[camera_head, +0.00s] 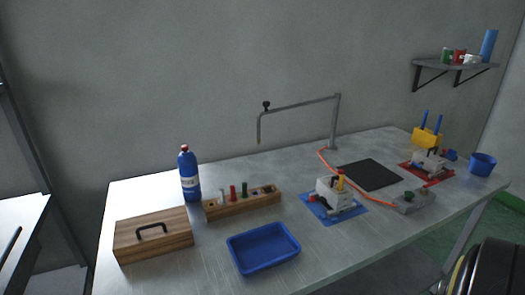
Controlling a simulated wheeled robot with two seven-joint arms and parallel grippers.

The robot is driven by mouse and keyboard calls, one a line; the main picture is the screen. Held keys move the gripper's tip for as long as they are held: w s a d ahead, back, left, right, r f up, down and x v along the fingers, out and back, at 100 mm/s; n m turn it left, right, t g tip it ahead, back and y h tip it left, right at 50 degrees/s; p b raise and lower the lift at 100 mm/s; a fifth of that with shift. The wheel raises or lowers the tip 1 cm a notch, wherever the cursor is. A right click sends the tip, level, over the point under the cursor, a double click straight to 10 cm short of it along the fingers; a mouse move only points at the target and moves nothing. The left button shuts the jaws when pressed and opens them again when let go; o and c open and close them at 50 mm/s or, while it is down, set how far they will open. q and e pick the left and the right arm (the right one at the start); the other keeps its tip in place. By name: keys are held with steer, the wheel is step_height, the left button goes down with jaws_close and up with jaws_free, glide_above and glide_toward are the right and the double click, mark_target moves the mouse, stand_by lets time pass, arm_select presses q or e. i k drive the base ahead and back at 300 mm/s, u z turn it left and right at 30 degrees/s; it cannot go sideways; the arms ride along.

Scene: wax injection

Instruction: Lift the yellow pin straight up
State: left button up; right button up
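A small yellow pin (340,184) stands upright at the top of a pale block-like mould (331,197). A red part shows at the pin's upper end. The mould sits on a blue mat (348,213) near the middle right of the table, with a small red knob at its left side. A second pale mould (426,161) sits on a red mat (436,180) farther right; its details are too small to tell. Neither of my grippers is in view, and nothing touches the pin.
The table (200,260) holds a wooden box (153,240), blue bottle (190,177), wooden rack (216,209), blue tray (264,248), black pad (370,174) and blue cup (482,164). A grey device (413,201) with an orange hose (368,185) lies right of the blue mat. A metal arm (335,120) rises behind.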

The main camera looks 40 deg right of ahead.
mark_target(340, 178)
steer(key=z, duration=3.15)
steer(key=i, duration=1.25)
steer(key=u, duration=3)
